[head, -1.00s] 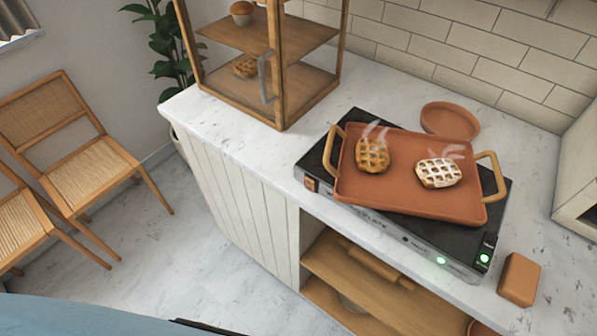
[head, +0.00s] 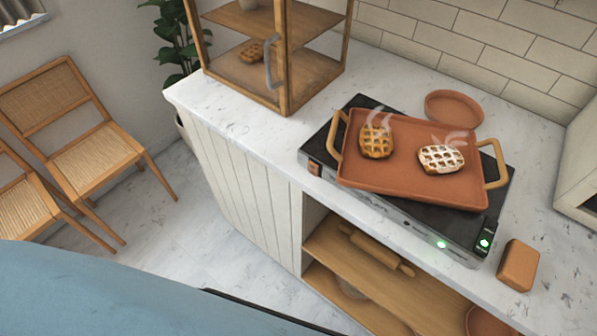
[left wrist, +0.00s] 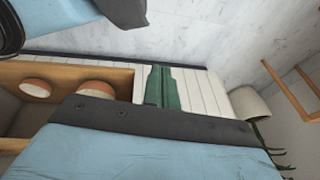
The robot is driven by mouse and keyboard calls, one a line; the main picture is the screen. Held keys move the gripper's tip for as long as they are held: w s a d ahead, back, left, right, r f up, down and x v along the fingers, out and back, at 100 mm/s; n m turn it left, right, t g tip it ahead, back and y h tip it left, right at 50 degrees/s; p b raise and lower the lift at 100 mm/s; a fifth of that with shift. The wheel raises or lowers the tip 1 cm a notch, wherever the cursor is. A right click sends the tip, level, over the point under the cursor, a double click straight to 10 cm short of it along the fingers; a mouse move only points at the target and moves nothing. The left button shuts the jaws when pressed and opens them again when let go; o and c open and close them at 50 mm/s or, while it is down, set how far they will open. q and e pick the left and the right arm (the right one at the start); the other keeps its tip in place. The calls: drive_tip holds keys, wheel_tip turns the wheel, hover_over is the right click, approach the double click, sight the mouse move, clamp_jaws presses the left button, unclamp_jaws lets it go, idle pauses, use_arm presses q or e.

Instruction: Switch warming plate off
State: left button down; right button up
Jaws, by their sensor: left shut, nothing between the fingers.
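The warming plate (head: 318,160) is a flat black unit with a silver front on the marble counter. A green light (head: 441,244) glows on its front, and a lit green switch (head: 485,243) sits at its right front corner. A terracotta tray (head: 400,185) with wooden handles rests on the plate. It holds a brown waffle (head: 376,141) and a white-topped waffle (head: 441,158), with steam above them. My left gripper (left wrist: 162,88) shows in the left wrist view with its green fingers shut and empty, apart from the plate. My right gripper is not in view.
A glass display case (head: 280,60) stands at the back left of the counter. A round terracotta dish (head: 454,108) lies behind the tray, and a brown block (head: 518,265) lies right of the plate. Open shelves (head: 370,262) are below. Chairs (head: 85,140) stand at the left.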

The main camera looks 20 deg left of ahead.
use_arm(q)
drive_tip(key=w+a+r+m+t+h, duration=0.2)
drive_tip(key=w+r+m+t, duration=0.25)
drive_tip(key=w+r, duration=0.65)
drive_tip(key=w+a+r+m+t+h, duration=0.2)
drive_tip(key=w+r+m+t+h, duration=0.3)
drive_tip(key=w+r, duration=0.6)
drive_tip(key=d+r+m+g+h, duration=0.2)
drive_tip(key=d+r+m+h, duration=0.2)
drive_tip(key=r+m, duration=0.5)
drive_tip(key=d+r+m+g+h, duration=0.3)
drive_tip(key=d+r+m+h, duration=0.2)
drive_tip(key=r+m, duration=0.4)
wheel_tip(320, 180, up, 3)
drive_tip(key=shift+f+h, duration=0.1)
drive_tip(key=shift+h, duration=0.5)
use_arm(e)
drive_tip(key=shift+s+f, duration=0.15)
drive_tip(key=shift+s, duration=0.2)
use_arm(q)
drive_tip(key=shift+w+d, duration=0.1)
drive_tip(key=shift+d, duration=0.05)
